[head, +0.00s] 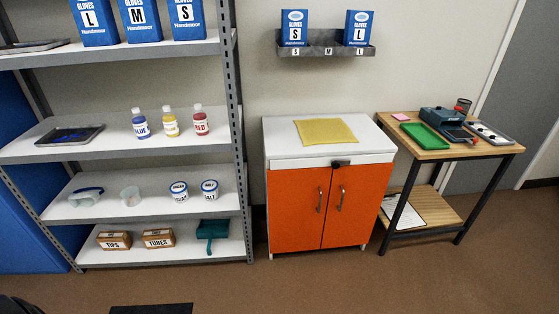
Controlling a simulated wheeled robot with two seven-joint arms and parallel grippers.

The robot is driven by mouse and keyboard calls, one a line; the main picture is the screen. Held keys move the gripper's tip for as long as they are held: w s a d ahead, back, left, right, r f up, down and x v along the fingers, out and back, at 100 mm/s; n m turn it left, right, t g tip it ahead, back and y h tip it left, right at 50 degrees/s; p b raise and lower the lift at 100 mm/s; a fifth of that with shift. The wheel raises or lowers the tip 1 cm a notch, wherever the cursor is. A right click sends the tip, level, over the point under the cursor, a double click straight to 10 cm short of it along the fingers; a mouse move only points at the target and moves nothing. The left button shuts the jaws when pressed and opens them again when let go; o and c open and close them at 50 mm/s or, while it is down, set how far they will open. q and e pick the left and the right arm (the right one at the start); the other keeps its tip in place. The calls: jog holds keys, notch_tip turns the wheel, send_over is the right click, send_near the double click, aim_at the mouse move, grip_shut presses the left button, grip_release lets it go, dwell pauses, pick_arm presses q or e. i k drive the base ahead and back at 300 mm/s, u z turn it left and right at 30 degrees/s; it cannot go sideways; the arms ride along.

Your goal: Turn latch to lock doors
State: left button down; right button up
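A white-topped cabinet (375,147) stands against the wall right of the middle in the head view. Its left orange door (294,208) and right orange door (355,207) both appear shut, meeting at a centre seam. Each has a metal handle near the seam: the left handle (320,200) and the right handle (340,198). A small black latch (340,164) sits at the top of the doors, just right of the seam; its exact turn is too small to tell. Neither of my grippers shows.
A yellow cloth (326,132) lies on the cabinet top. Metal shelves (120,148) with bottles, tubs and boxes stand left. A wooden table (455,150) with a green tray (425,138) stands close on the right. The brown floor (330,285) before the cabinet is clear. A black mat (151,309) lies bottom left.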

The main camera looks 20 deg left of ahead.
aim_at(335, 164)
jog(key=z, duration=0.2)
jog(key=k, duration=0.5)
jog(key=z, duration=1.45)
jog(key=i, duration=2.1)
jog(key=u, duration=1.3)
jog(key=i, duration=0.6)
jog(key=u, duration=0.65)
